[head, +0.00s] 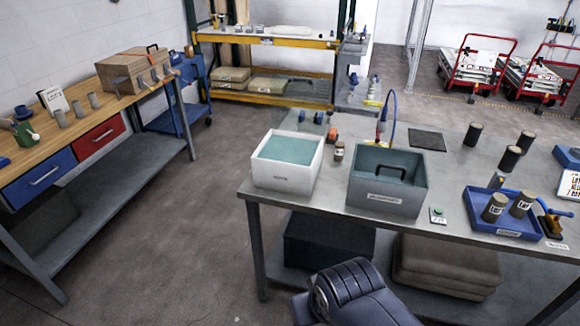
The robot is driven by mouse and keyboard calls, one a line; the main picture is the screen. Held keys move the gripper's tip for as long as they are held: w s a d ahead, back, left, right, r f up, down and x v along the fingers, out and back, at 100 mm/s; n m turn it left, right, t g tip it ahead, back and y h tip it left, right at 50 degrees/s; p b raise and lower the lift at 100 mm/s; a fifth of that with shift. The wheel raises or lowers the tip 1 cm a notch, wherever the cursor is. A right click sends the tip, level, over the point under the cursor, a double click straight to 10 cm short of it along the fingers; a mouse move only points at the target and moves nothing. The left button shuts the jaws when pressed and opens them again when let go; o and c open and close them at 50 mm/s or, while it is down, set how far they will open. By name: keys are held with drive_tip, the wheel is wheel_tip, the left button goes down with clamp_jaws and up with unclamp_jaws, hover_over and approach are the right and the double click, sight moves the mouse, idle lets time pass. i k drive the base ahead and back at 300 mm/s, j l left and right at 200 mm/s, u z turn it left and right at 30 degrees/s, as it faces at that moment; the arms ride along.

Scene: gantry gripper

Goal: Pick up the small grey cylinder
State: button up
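A small grey cylinder (497,180) leans or lies tilted at the back left edge of the blue tray (477,226) on the metal table. Several other small grey cylinders stand on the wooden bench at the left, one of them near the bench's front (61,118). I cannot tell which one the task names. My gripper is not in view; a dark part of what looks like my own arm shows at the bottom middle.
The metal table (325,208) also bears a white bin (268,178), a grey bin with a black handle (385,207) and several dark cylinders, one at the back (473,134). A cardboard box (117,74) stands on the wooden bench. The floor between them is clear.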

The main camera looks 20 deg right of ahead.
sight(527, 198)
drive_tip(key=z, duration=2.15)
